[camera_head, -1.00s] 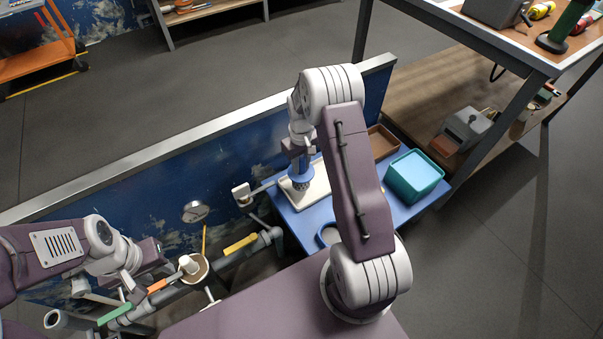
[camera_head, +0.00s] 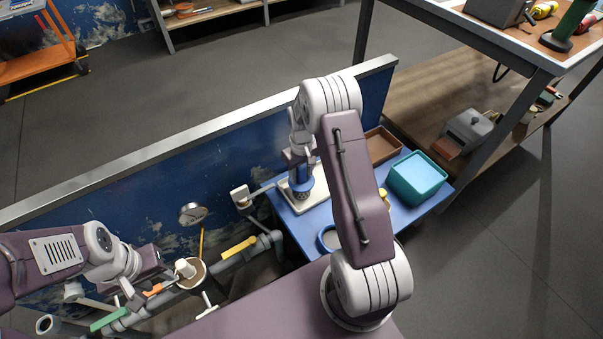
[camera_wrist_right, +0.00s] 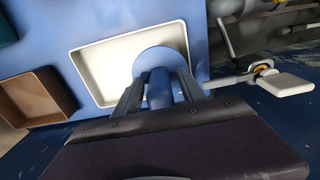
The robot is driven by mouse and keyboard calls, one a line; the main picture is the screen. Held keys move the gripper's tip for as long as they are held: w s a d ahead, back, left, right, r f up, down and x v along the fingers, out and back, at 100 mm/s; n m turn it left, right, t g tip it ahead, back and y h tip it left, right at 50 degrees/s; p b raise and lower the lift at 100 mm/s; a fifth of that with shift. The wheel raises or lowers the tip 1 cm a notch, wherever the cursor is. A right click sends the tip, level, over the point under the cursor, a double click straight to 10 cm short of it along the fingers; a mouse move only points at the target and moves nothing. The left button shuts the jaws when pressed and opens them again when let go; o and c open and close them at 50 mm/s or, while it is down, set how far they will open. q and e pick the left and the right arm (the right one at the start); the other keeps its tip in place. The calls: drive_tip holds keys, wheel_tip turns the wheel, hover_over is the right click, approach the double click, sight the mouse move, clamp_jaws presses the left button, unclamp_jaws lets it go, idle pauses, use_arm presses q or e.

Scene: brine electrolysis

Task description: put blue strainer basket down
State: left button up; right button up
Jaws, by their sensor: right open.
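The blue strainer basket (camera_head: 304,193) is upright at the white tray (camera_head: 319,190), below my right gripper (camera_head: 302,165). In the right wrist view, its round blue flange (camera_wrist_right: 160,60) covers part of the white tray (camera_wrist_right: 98,74), and its blue handle lies between the fingers of my right gripper (camera_wrist_right: 160,92). Those fingers are open, one on either side of the handle. Whether the basket's bottom touches the tray is hidden. My left gripper (camera_head: 142,290) is at the lower left beside the pipework; its finger gap is too small to judge.
A brown tray (camera_head: 383,146) and a teal bin (camera_head: 417,178) share the blue table (camera_head: 355,205).

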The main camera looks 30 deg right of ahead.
wheel_tip(320, 180, up, 12)
drive_tip(key=p, duration=0.6)
drive_tip(key=shift+r, duration=0.15)
